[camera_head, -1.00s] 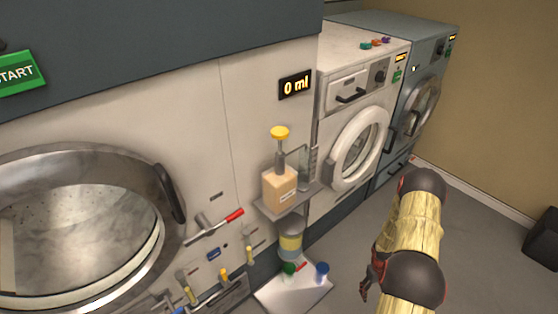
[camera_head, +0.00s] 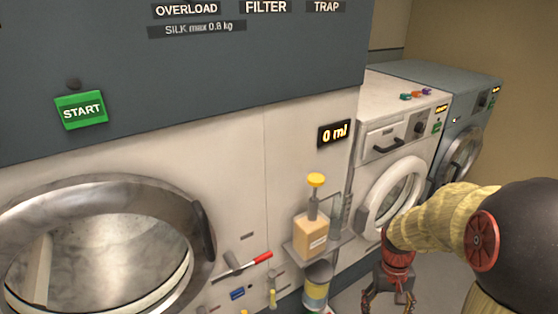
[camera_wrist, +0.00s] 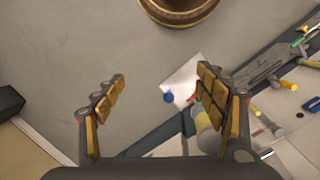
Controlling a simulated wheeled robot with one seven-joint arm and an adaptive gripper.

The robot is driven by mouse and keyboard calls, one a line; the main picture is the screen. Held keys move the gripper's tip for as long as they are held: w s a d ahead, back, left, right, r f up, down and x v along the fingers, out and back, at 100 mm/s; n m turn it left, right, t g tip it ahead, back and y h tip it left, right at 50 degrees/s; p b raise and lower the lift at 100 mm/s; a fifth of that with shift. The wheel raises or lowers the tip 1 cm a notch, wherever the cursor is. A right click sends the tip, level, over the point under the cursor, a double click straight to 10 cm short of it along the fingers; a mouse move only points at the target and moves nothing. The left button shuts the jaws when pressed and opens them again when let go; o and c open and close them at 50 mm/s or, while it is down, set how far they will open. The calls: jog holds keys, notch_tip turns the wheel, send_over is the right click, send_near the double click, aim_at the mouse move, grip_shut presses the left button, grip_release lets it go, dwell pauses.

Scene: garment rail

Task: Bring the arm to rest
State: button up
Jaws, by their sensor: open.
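My gripper (camera_head: 388,301) hangs pointing down at the bottom of the head view, right of the dispenser shelf and in front of the white washer. In the wrist view my gripper (camera_wrist: 160,100) has its two padded fingers wide apart with nothing between them but floor and a white sheet further off. My arm is bent, its yellowish sleeved links reaching in from the right edge of the head view. The gripper's lowest part is near the bottom edge of the head view.
A pump bottle (camera_head: 312,236) stands on a small shelf beside the large machine with a round door (camera_head: 104,250). A red-handled lever (camera_head: 257,258) sticks out below. A white washer (camera_head: 393,150) and a grey-blue machine (camera_head: 462,125) stand behind. Floor (camera_wrist: 120,40) is open below the gripper.

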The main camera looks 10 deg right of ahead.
jog(key=s+a+r+n+t, duration=0.1)
jog(key=s+a+r+t, duration=0.2)
jog(key=a+r, duration=0.5)
jog(key=s+a+r+n+t+p, duration=0.1)
jog(key=s+a+r+n+t, duration=0.1)
jog(key=a+r, duration=0.7)
notch_tip(320, 180, up, 6)
jog(key=s+t, duration=0.1)
jog(key=t, duration=0.1)
jog(key=shift+s+a+n+t+p, duration=0.2)
jog(key=shift+s+n+t+p, duration=0.1)
jog(key=shift+c, duration=0.9)
